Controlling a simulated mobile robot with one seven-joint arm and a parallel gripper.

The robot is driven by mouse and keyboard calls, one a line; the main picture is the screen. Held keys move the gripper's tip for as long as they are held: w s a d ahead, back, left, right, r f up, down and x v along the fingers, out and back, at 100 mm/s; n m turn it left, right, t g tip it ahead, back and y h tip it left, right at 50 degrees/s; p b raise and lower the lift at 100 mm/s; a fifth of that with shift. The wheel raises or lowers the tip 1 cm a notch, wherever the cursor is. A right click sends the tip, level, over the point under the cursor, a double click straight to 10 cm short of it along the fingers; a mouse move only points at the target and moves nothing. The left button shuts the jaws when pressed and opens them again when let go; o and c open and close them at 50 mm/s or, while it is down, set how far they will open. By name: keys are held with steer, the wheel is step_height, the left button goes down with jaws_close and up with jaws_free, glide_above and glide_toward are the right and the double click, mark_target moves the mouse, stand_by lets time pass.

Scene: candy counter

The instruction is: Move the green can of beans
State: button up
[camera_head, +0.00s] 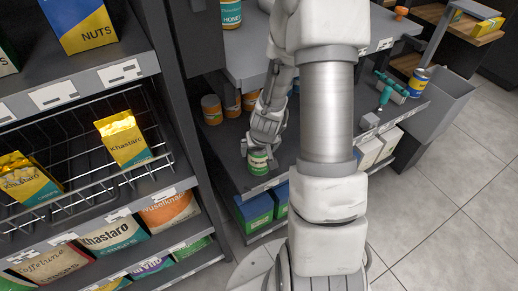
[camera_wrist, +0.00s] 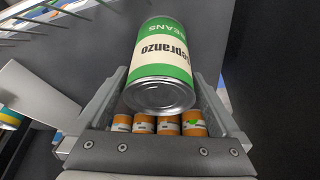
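The green can of beans (camera_wrist: 162,62) has a white band and a bare metal end, and fills the upper middle of the wrist view. It also shows in the head view (camera_head: 258,161), below my gripper near the front edge of the grey shelf. My gripper (camera_wrist: 160,80) has one finger on each side of the can, with both tips against its sides, so it looks shut on it. In the head view my gripper (camera_head: 261,148) points down, and its fingers partly cover the can. Whether the can touches the shelf is hard to tell.
Several orange cans (camera_head: 212,109) stand at the back of the grey shelf (camera_head: 228,155), and also show in the wrist view (camera_wrist: 170,125). Green boxes (camera_head: 254,212) sit below. A rack with a yellow bag (camera_head: 123,140) stands left.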

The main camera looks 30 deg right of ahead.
steer(key=shift+r, duration=0.1)
steer(key=p+v, duration=0.7)
steer(key=v, duration=1)
steer(key=shift+d+p, duration=0.1)
steer(key=shift+p, duration=0.2)
steer(key=shift+w+d+f+n+y+p, duration=0.2)
steer(key=shift+d+f+n+y+p, duration=0.35)
steer(key=shift+n+p, duration=0.55)
steer(key=shift+w+d+f+n+y+p, duration=0.2)
steer(key=shift+d+f+n+y+p, duration=0.4)
steer(key=shift+n, duration=0.7)
steer(key=shift+w+d+f+n+y+p, duration=0.25)
steer(key=shift+d+f+n+p, duration=0.3)
steer(key=shift+n+p, duration=0.7)
